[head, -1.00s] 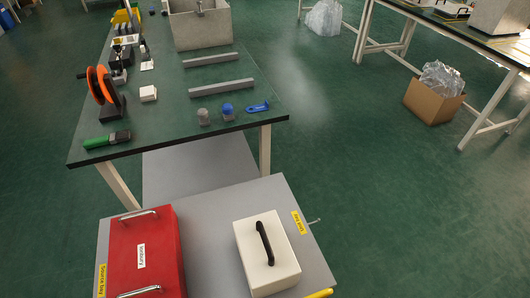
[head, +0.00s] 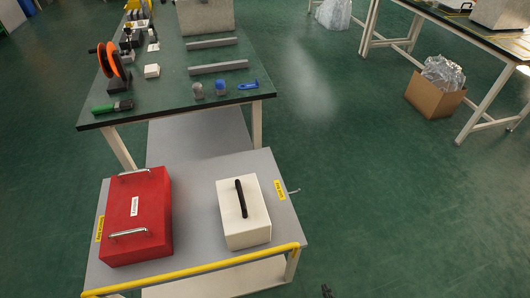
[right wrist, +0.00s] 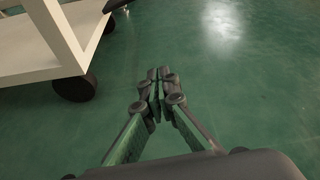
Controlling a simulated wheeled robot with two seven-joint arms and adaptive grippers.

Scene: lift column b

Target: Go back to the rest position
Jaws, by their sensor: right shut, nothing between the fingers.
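My right gripper (right wrist: 158,82) shows in the right wrist view with its fingertips together and nothing between them, above the bare green floor. A small dark tip of it (head: 326,291) shows at the bottom edge of the head view, right of the cart. My left gripper is not in view. The grey cart (head: 198,188) carries a red box (head: 155,200) with two metal handles on its left side and a white box (head: 256,220) with a black handle on its right side. Both boxes stand upright and apart from my right gripper.
The cart's yellow push bar (head: 220,264) is at its near edge. A cart wheel (right wrist: 76,88) shows at upper left in the right wrist view. A green-topped bench (head: 170,95) stands behind the cart. A cardboard box (head: 434,98) stands at right. Floor right of the cart is clear.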

